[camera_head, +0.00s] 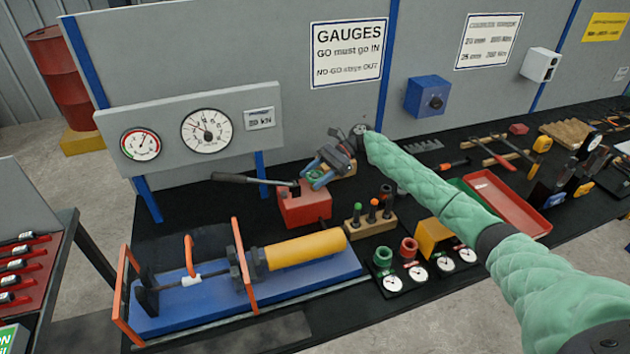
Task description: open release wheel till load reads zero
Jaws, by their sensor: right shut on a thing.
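The red hand pump (303,207) stands on the black bench top, with a dark lever (240,179) reaching out to its left. My right gripper (318,178) comes in from the right over the pump's top right end. It is shut on a small part there, which I take to be the release wheel; the fingers mostly hide it. The large white dial (206,131) has a needle off to the upper left; its exact reading is too small to tell. A small kN plate (259,118) is beside it. My left gripper is not in view.
A blue test bed (180,310) with a yellow cylinder (305,249) and orange frames stands in front of the pump. A wooden block with coloured-top pins (371,226) and several small round gauges are to the right. A red tray (505,203) lies beyond my right arm.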

